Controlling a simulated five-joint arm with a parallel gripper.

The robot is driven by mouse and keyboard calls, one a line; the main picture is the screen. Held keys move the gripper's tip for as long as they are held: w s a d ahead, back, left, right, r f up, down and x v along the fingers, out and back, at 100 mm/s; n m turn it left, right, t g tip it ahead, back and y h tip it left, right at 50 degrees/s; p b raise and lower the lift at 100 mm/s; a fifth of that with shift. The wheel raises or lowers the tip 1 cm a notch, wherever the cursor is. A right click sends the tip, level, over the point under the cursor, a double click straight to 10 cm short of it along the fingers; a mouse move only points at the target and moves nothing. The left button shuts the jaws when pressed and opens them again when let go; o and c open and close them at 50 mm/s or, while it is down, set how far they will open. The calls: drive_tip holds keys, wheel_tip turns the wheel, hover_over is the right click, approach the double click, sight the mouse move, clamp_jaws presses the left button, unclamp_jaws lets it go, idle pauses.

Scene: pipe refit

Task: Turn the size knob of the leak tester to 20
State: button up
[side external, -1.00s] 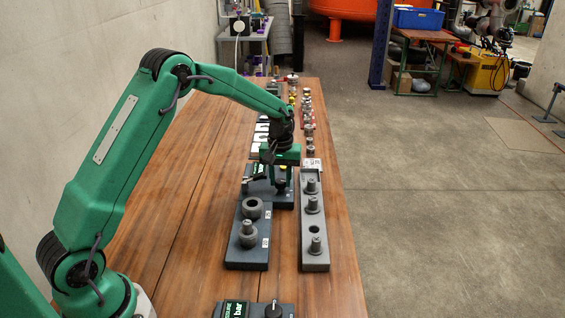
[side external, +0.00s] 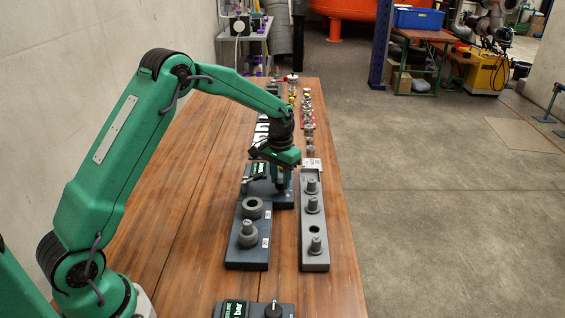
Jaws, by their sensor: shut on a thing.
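My gripper (side external: 281,184) points down over a dark device (side external: 287,202) with a small display, near the middle of the table. This looks like the leak tester. The gripper is shut on the device's knob, which the fingers hide. The knob's setting and the display's reading cannot be made out. The gripper's body is turned at an angle to the device's edges.
A dark block (side external: 240,258) with two round fittings stands in front of the device. A grey rack (side external: 314,262) with several grey plugs is to its right. Another device (side external: 287,312) with a "bar" display and black knob sits at the front edge. The left tabletop is clear.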

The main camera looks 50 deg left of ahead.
sight(280, 180)
drive_tip(key=shift+w+r, duration=0.1)
drive_tip(key=shift+r, duration=0.05)
drive_tip(key=o, duration=0.7)
wheel_tip(280, 180, up, 7)
drive_tip(key=shift+f, duration=0.15)
drive_tip(key=shift+r, duration=0.5)
